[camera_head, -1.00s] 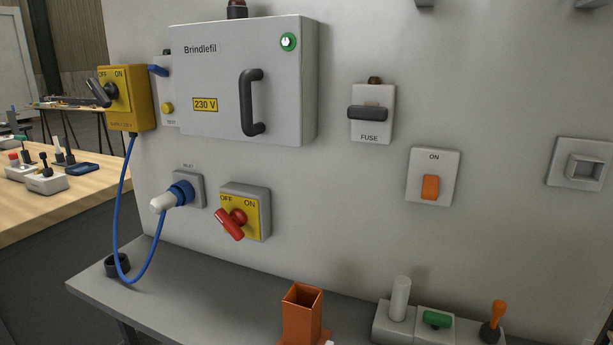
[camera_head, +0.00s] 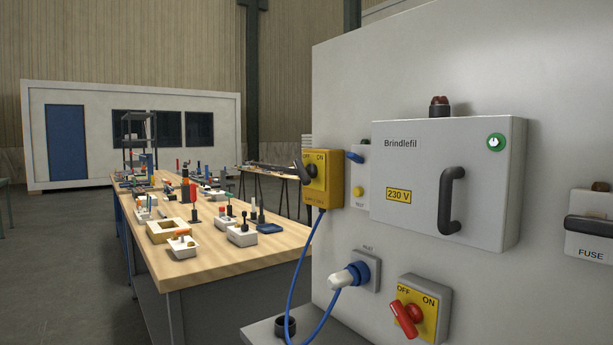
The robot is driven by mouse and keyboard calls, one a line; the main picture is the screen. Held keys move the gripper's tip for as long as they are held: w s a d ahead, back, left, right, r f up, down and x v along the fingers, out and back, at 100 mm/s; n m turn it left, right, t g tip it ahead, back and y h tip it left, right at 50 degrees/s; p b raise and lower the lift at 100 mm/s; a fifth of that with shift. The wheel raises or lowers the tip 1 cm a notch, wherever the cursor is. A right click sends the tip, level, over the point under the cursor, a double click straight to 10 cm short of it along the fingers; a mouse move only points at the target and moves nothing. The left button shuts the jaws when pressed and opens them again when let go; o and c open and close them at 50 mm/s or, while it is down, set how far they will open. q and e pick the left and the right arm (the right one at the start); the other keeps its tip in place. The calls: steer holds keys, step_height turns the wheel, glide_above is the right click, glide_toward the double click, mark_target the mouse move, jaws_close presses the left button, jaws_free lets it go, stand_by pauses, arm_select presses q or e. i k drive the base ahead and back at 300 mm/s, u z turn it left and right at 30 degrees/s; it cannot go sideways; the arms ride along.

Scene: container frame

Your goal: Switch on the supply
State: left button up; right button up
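The yellow supply box (camera_head: 325,188) is mounted at the left edge of the grey panel, with OFF and ON marked along its top. Its black rotary handle (camera_head: 303,172) leans to the upper left, on the OFF side. A blue cable (camera_head: 297,268) hangs from the box, and a blue and white plug (camera_head: 350,276) sits in the inlet socket below. A second yellow switch (camera_head: 425,305) with a red handle (camera_head: 405,320) is lower right; its handle slants toward OFF. Neither of my grippers is in view.
A grey Brindlefil cabinet (camera_head: 415,185) with a black pull handle sticks out right of the supply box. A small unit with a yellow button (camera_head: 358,192) lies between them. A wooden bench (camera_head: 215,262) with several small devices stands to the left.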

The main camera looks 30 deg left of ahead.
mark_target(305, 174)
steer(key=k, duration=0.5)
steer(key=u, duration=1.7)
steer(key=i, duration=1.1)
steer(key=z, duration=2.3)
